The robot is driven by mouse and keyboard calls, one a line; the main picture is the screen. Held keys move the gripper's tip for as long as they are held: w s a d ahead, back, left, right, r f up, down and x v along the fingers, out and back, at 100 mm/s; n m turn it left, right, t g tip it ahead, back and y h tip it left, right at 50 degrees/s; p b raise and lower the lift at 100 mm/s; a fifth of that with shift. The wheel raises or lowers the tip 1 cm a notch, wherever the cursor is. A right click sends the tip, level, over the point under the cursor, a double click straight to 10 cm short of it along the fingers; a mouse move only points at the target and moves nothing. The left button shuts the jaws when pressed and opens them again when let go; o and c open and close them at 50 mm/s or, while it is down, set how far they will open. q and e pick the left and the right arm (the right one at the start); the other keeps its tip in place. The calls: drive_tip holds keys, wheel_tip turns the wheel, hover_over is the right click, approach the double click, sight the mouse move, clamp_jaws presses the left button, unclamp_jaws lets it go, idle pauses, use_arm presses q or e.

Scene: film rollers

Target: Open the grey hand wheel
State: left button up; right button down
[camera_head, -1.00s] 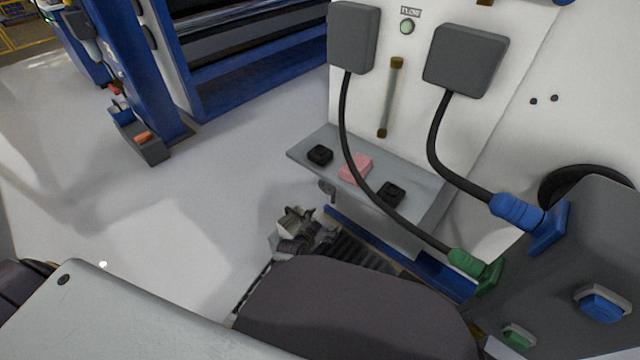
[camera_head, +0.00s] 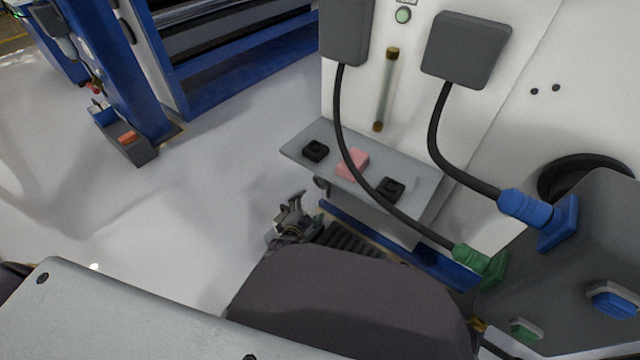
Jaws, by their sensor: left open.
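A small grey round part, which looks like the hand wheel (camera_head: 322,186), sits under the left part of the grey shelf, seen nearly edge-on. My left gripper (camera_head: 296,206) is just left of and below it in the picture, with its fingers pointing up. The gripper is open and appears empty, with a gap between it and the wheel. My dark arm link hides part of the area below the gripper. My right gripper is not in view.
The grey shelf (camera_head: 300,150) holds two black blocks (camera_head: 316,151) and a pink block (camera_head: 352,164). Black cables with a green plug (camera_head: 470,257) and a blue plug (camera_head: 525,208) hang at the right.

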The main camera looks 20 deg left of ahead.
use_arm(q)
drive_tip(key=shift+w+a+r+m, duration=0.1)
drive_tip(key=shift+r+m, duration=0.25)
drive_tip(key=shift+m, duration=0.55)
drive_tip(key=shift+w+f, duration=0.1)
drive_tip(key=shift+w, duration=0.05)
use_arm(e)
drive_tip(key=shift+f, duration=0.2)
use_arm(q)
drive_tip(key=b, duration=0.4)
approach(320, 183)
drive_tip(key=shift+f+x, duration=0.25)
drive_tip(key=shift+x, duration=1.7)
drive_tip(key=shift+b+x, duration=1.65)
drive_tip(key=shift+x, duration=1.35)
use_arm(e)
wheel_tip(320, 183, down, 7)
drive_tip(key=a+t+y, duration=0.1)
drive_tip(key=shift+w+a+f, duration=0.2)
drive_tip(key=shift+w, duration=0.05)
use_arm(q)
drive_tip(key=shift+r, duration=0.15)
